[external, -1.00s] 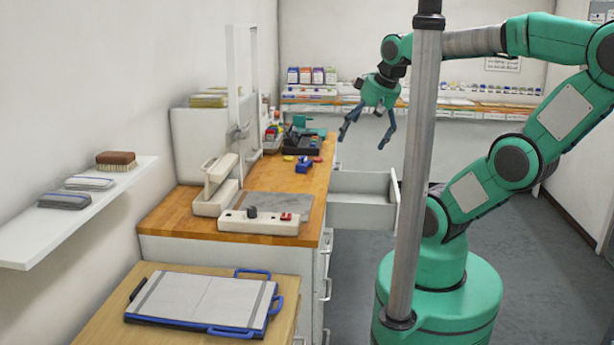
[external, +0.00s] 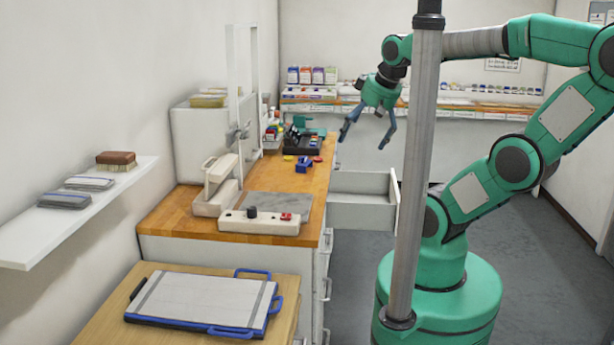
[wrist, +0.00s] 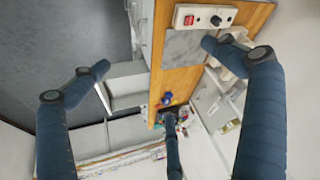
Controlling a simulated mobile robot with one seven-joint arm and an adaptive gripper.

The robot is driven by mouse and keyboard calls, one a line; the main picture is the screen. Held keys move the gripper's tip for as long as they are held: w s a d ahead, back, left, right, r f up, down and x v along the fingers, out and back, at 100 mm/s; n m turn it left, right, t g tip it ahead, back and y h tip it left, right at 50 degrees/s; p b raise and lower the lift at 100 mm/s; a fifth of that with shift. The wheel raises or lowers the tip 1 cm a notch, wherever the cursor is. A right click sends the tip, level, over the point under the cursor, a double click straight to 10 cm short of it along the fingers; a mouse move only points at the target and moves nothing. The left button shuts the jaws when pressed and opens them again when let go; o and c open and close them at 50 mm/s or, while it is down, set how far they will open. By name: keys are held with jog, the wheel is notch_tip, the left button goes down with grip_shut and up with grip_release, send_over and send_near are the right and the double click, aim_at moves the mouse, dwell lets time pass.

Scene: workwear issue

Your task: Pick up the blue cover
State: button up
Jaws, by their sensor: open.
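A small blue piece that looks like the blue cover (external: 303,164) lies on the wooden bench top (external: 318,184), near its right edge. It also shows as a small blue patch in the wrist view (wrist: 167,98). My gripper (external: 364,139) is open and empty, with its blue fingers spread and pointing down. In the external view it appears to the right of the blue piece and above the open drawer. In the wrist view the spread fingers (wrist: 158,58) frame the bench, and nothing is between them.
An open white drawer (external: 362,212) juts from the bench. A dark tray (external: 302,145) with coloured items is behind the blue piece. A grey post (external: 412,190) crosses the view before my arm.

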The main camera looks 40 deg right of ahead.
jog(key=shift+c, duration=0.5)
jog(key=c, duration=1.4)
jog(key=shift+o, duration=0.2)
